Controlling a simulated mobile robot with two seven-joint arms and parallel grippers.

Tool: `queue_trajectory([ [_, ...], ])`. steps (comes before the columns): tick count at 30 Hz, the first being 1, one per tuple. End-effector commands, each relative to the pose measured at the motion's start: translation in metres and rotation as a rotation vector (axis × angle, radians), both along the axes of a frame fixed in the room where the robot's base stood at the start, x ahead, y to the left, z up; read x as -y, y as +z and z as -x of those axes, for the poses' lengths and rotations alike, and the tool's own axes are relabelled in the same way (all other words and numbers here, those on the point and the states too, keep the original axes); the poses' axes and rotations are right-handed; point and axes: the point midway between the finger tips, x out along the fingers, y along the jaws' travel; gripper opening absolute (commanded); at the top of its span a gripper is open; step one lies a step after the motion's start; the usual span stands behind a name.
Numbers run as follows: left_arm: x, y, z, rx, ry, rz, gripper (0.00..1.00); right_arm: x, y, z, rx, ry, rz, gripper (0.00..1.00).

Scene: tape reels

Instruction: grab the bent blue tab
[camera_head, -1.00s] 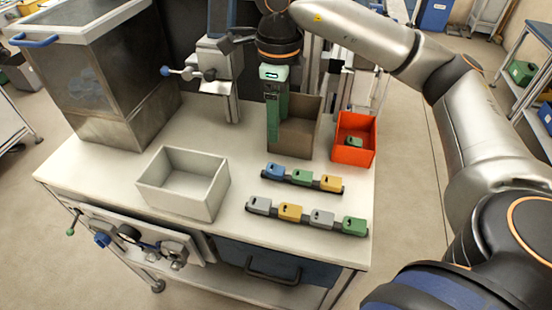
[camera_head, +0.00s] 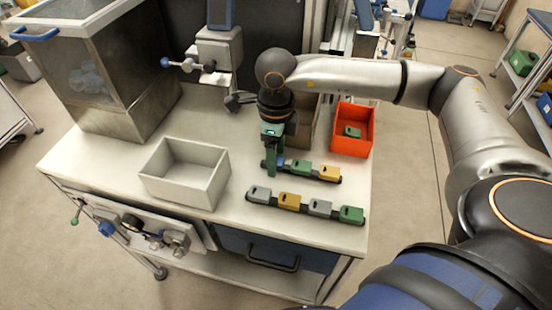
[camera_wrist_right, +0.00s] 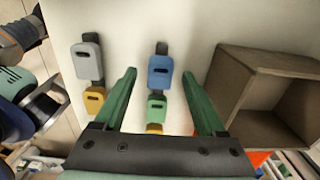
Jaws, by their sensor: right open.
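The blue tab (camera_wrist_right: 160,71) sits at the end of the shorter dark rail, with a green tab (camera_wrist_right: 156,108) and a yellow tab (camera_wrist_right: 154,128) in line with it. I cannot tell how it is bent. In the head view only a bit of the blue tab (camera_head: 281,161) shows beside my fingers. My right gripper (camera_head: 272,167) points down over that rail end. In the wrist view its two green fingers (camera_wrist_right: 160,75) are apart, one on each side of the blue tab's line, with nothing between them held. My left gripper is not in view.
A longer rail in front carries grey (camera_head: 259,194), yellow, grey and green tabs. An orange-red bin (camera_head: 351,146) with a green piece stands right. A brown box (camera_wrist_right: 222,84) stands close to the right finger. A white open box (camera_head: 184,190) stands left.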

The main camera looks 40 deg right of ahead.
Motion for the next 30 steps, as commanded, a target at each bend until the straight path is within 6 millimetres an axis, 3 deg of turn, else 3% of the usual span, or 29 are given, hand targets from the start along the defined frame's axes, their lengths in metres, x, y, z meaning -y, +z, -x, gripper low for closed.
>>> queue_trajectory([
  [5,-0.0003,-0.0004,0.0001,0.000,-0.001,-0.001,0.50,0.0000,-0.0003,-0.0001,0.000,0.000,0.000,0.72],
  [24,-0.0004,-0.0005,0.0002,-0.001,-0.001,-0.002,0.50,-0.0002,0.0002,-0.0002,0.001,0.000,-0.001,0.02],
  [30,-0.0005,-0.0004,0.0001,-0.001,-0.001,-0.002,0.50,-0.0002,0.0003,-0.0002,0.001,0.000,-0.001,0.00],
])
